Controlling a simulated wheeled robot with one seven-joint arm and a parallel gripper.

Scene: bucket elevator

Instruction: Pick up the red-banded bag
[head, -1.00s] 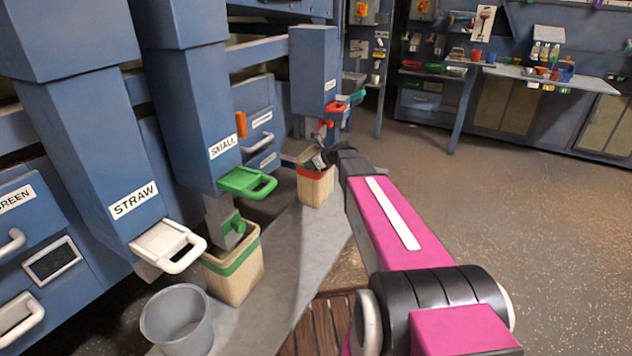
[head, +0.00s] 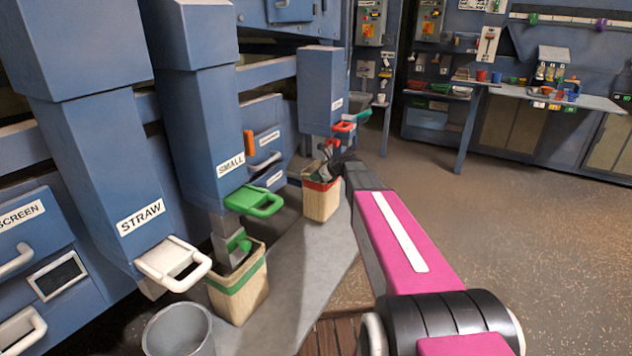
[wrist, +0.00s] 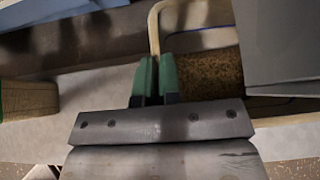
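The red-banded bag (head: 320,203) stands upright on the grey ledge below the far chute in the head view. It is pale tan with a red band near its top. My gripper (head: 325,168) is at its rim, partly hiding the opening. In the wrist view, my gripper's green fingertips (wrist: 155,78) are close together with the bag's pale rim (wrist: 154,30) running down between them. Brown grain (wrist: 208,72) shows inside the bag. The fingers look closed on the rim; whether the bag's base is off the ledge cannot be told.
A green-banded bag (head: 239,287) stands nearer, under the SMALL chute (head: 230,165). A grey bucket (head: 178,330) stands below the STRAW chute (head: 140,217). The far chute (head: 321,90) with its red handle (head: 343,127) is close above my gripper. Open floor (head: 520,235) lies to the right.

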